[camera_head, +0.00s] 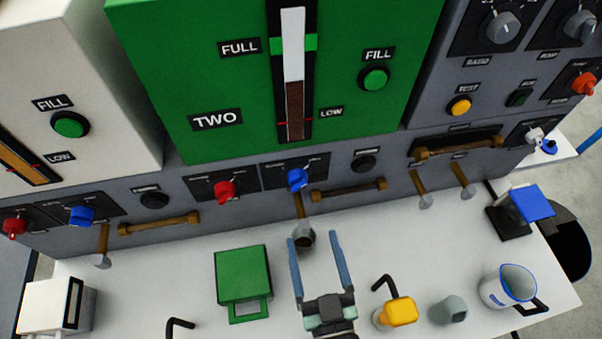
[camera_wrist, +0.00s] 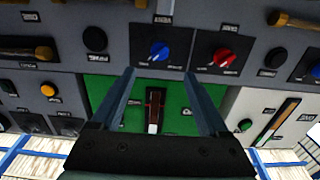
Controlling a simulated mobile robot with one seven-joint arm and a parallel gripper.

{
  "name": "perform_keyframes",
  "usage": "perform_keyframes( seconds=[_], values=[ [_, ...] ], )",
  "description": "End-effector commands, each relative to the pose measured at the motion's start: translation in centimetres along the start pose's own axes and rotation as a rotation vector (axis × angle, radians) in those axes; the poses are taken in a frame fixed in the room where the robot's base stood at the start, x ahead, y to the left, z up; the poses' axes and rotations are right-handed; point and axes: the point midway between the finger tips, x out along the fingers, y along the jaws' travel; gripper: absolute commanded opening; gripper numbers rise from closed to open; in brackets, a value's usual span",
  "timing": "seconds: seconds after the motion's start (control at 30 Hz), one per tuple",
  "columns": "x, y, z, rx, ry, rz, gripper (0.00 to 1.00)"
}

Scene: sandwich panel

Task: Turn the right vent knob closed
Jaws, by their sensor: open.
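No label that I can read says vent, so I cannot tell which knob is the right vent knob. On the grey lower panel (camera_head: 240,215), a red knob (camera_head: 224,191) and a blue knob (camera_head: 298,180) sit below the green unit TWO (camera_head: 200,60). In the wrist view, which looks inverted, the blue knob (camera_wrist: 159,50) lies ahead between my fingers and the red knob (camera_wrist: 221,57) is to its right. My gripper (camera_head: 313,237) is open and empty over the counter, in front of the panel and apart from the blue knob.
Another red knob (camera_head: 14,227) and blue knob (camera_head: 80,215) are at left. A spout (camera_head: 304,232) and a brown handle (camera_head: 348,190) are near my gripper. A green box (camera_head: 241,275), yellow-topped container (camera_head: 398,311), grey cup (camera_head: 449,311) and white mug (camera_head: 508,287) stand on the counter (camera_head: 170,285).

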Motion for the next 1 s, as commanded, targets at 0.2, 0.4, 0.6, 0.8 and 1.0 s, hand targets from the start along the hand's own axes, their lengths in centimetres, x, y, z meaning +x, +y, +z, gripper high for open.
perform_keyframes(
  seconds=[0.2,0.4,0.6,0.8,1.0],
  values=[
    [3.7,0.0,-0.3,0.000,0.005,0.000,0.78],
    [7.5,0.0,-0.3,0.000,0.006,0.000,0.78],
    [10.5,0.0,-0.2,0.000,0.004,0.001,0.78],
    [12.0,0.0,-0.1,-0.001,0.003,0.001,0.78],
    [12.2,0.0,-0.1,0.000,0.001,0.001,0.78]
  ],
)
